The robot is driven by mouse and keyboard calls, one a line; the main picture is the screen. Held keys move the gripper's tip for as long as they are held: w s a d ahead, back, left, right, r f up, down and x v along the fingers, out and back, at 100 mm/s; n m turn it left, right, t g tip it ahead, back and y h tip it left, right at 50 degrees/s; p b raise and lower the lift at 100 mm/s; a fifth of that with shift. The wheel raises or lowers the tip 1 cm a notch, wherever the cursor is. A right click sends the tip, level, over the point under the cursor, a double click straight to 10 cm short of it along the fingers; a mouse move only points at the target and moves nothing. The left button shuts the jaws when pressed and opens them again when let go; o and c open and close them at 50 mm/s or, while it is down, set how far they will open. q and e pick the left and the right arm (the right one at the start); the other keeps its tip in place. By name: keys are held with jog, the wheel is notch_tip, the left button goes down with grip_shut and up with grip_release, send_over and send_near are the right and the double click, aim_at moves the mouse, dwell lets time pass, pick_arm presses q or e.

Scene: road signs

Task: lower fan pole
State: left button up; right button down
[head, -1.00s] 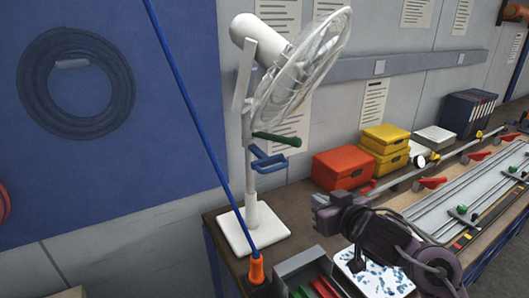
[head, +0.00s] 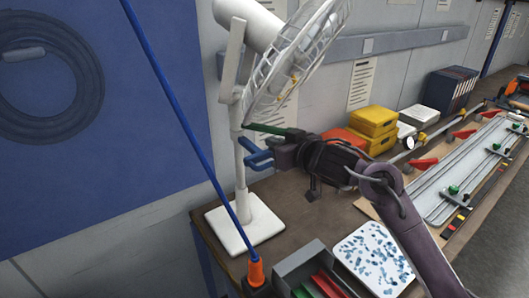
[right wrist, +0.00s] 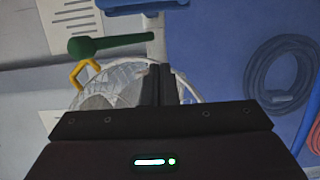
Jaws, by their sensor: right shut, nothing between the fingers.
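The white fan (head: 290,62) stands on a white pole (head: 239,165) that rises from a square white base (head: 245,226) on the workbench. A green lever (head: 270,129) and, just below it, a blue handle (head: 256,157) stick out to the right of the pole. My right gripper (head: 284,153) is shut and empty, close beside the blue handle; I cannot tell whether they touch. In the right wrist view, its closed fingers (right wrist: 160,86) show before the fan cage, with the green lever (right wrist: 110,43) and blue handle (right wrist: 145,6) above. My left gripper is out of view.
A blue rod (head: 185,125) with an orange end slants in front of the pole. A grey bin (head: 305,262) and a speckled white tray (head: 373,258) stand at the front. Yellow boxes (head: 372,122) and a red box stand behind my right arm.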

jog(key=x, duration=0.4)
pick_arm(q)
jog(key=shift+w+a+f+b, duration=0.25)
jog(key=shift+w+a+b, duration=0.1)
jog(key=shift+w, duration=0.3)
pick_arm(e)
send_near(252, 146)
jog(key=shift+w+a+f, duration=0.1)
jog(key=shift+w+a, duration=0.55)
jog(key=shift+a, duration=0.25)
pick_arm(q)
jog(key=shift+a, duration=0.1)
pick_arm(e)
jog(key=shift+a, duration=0.1)
